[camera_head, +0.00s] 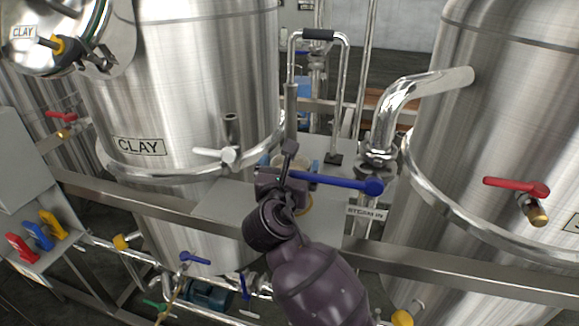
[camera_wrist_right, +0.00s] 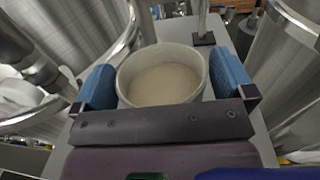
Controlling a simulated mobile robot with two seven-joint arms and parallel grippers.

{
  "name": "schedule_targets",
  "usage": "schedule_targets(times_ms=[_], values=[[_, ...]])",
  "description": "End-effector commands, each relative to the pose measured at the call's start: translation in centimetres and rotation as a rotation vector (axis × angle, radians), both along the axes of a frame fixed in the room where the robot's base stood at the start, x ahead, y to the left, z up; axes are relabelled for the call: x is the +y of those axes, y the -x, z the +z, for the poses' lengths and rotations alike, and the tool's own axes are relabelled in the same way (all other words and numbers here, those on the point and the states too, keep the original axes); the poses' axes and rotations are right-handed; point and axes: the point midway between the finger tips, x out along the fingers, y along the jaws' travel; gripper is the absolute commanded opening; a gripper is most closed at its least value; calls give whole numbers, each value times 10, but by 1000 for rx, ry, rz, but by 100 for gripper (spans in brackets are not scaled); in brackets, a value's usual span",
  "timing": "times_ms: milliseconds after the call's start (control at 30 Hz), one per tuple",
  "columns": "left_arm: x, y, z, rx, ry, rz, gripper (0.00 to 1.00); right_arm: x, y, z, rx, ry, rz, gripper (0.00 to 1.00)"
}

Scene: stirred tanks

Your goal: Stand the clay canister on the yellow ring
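The clay canister (camera_wrist_right: 160,82) is an open, beige round pot with pale contents, seen from above in the right wrist view. My right gripper (camera_wrist_right: 164,84) has its two blue finger pads against opposite sides of the pot, with no clear gap. In the head view my right gripper (camera_head: 288,164) is over the grey shelf between the tanks and hides most of the canister. A small yellowish curve beside the gripper may be the yellow ring (camera_head: 308,204); the rest is hidden. I cannot tell if the canister touches the shelf. My left gripper is not in view.
A blue-handled lever (camera_head: 345,184) lies close right of my right gripper. A bent steel pipe (camera_head: 392,105) and a tall tube handle (camera_head: 345,90) stand behind. The tank labelled CLAY (camera_head: 190,90) is left, another tank (camera_head: 490,110) right. A steel rail (camera_head: 450,270) runs in front.

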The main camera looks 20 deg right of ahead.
Motion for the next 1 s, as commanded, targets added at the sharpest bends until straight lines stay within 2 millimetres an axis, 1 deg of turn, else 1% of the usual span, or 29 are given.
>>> schedule_targets(times_ms=[133, 233, 367, 500, 700, 833, 1000], values=[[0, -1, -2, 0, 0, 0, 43, 0, 0, 3, -2, -1, 1, 100], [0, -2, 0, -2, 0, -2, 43, 5, 8, 2, 0, -1, 1, 100], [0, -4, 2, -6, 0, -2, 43, 15, 27, 2, 1, -2, 1, 100], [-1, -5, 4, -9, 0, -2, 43, 29, 51, 2, 1, -3, 2, 100], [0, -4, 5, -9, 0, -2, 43, 46, 82, 3, 0, -1, 1, 100], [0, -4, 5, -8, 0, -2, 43, 54, 95, 2, 0, -1, 0, 100], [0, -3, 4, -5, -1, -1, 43, 58, 104, 3, 0, -1, 0, 100]])
